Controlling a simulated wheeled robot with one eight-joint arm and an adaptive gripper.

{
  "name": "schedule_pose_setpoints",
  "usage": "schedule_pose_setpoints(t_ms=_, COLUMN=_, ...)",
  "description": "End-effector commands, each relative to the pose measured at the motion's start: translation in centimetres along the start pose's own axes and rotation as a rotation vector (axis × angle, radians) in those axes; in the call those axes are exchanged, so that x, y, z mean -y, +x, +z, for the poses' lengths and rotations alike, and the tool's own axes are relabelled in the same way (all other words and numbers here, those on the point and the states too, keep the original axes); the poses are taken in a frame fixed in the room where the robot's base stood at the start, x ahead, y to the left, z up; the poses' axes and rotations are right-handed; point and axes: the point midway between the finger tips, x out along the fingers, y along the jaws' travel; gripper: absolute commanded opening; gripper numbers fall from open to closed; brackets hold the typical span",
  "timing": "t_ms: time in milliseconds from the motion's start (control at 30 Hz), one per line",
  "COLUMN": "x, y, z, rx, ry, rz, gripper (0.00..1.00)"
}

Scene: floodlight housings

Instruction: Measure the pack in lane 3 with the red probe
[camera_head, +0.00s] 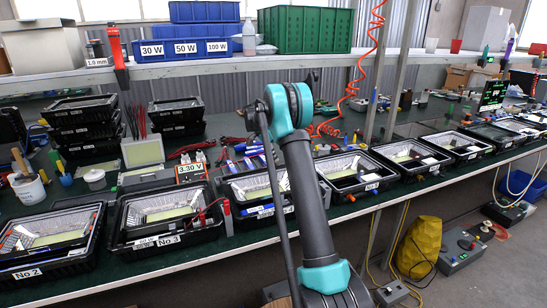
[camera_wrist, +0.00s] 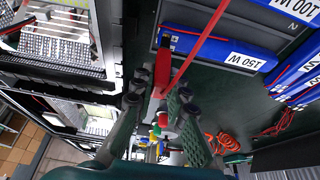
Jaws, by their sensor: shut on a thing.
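In the wrist view my gripper (camera_wrist: 160,108) has its two fingers closed around a slim red-handled probe (camera_wrist: 163,68). A red strip or lead (camera_wrist: 208,38) crosses above it. The gripper is hidden in the head view, where my arm stands in front of the bench. The housing marked No 3 (camera_head: 118,240) lies open on the bench at left, with a pale yellow-green panel (camera_head: 172,213) and shiny reflector sheet inside. Red leads show at its right side. Which part is its pack is not clear. A meter (camera_head: 190,170) behind it reads 3.30 V.
The No 2 housing (camera_head: 15,270) is at left; more open black housings (camera_head: 350,180) run along the bench's front. Stacked black trays (camera_head: 84,127) stand behind. A shelf (camera_head: 225,63) with blue bins spans above. In the wrist view, blue boxes marked 150 W (camera_wrist: 212,48) are near the probe.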

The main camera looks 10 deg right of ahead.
Motion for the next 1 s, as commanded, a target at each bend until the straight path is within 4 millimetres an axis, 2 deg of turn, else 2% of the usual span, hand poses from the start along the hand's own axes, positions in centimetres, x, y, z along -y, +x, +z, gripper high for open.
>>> schedule_pose_setpoints(t_ms=167, x=0.0, y=-0.1, z=0.0, rx=0.002, ry=0.000, rz=0.001, gripper=0.00)
schedule_pose_setpoints(t_ms=1000, x=0.0, y=-5.7, z=-2.4, rx=0.000, ry=0.000, rz=0.000, gripper=0.00)
